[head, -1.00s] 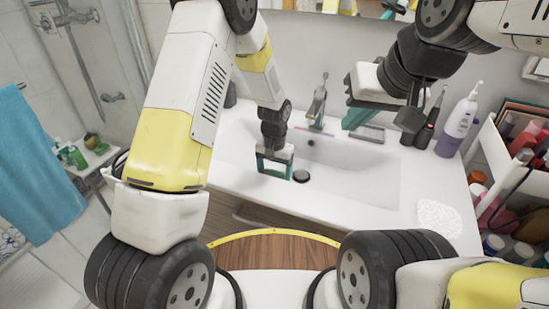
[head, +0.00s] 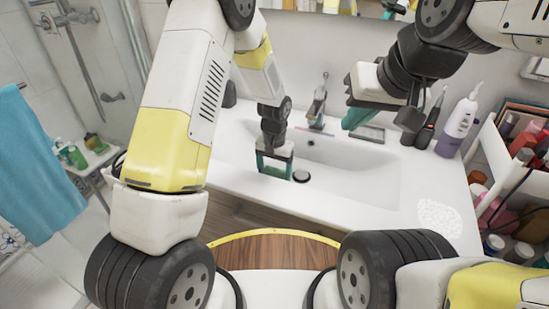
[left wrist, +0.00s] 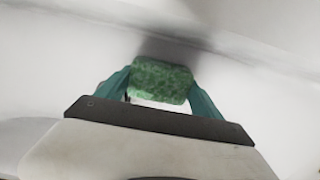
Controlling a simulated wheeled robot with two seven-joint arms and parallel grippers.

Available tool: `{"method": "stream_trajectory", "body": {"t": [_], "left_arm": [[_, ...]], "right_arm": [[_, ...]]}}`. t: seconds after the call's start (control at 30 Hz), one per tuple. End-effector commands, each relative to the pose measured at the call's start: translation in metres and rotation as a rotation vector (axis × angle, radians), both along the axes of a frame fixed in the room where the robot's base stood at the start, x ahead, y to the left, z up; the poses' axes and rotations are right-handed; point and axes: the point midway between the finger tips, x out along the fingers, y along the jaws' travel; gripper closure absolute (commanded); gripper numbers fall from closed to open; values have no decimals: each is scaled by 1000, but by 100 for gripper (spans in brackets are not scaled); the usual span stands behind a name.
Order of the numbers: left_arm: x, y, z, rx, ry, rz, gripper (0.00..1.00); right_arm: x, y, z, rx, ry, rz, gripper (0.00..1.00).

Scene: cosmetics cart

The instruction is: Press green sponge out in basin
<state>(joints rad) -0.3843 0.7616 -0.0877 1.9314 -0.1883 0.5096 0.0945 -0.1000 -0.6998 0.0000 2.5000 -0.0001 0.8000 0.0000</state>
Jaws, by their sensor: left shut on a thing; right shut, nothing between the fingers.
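The green sponge (left wrist: 160,80) shows in the left wrist view, between the teal fingers of my left gripper (left wrist: 160,88). The gripper is shut on it. In the head view my left gripper (head: 274,168) points down into the white basin (head: 352,182), left of the round dark drain plug (head: 301,176); the sponge cannot be made out there. I cannot tell whether the sponge touches the basin floor. My right gripper (head: 358,115) is shut and empty, held above the right back part of the basin.
The faucet (head: 318,105) stands at the basin's back edge. A dark electric toothbrush (head: 430,122) and a white and purple bottle (head: 459,122) stand at the right. A cart of cosmetics (head: 515,170) is farther right. A white textured patch (head: 439,217) lies on the counter.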

Motion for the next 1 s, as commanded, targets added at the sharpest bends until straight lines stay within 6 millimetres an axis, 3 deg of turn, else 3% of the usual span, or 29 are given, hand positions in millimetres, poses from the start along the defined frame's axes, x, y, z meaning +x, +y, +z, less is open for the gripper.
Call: {"method": "stream_trajectory", "body": {"t": [1.0], "left_arm": [[0,-1,104,-2,-2,0,56]], "right_arm": [[0,0,0,0,0,0,100]]}}
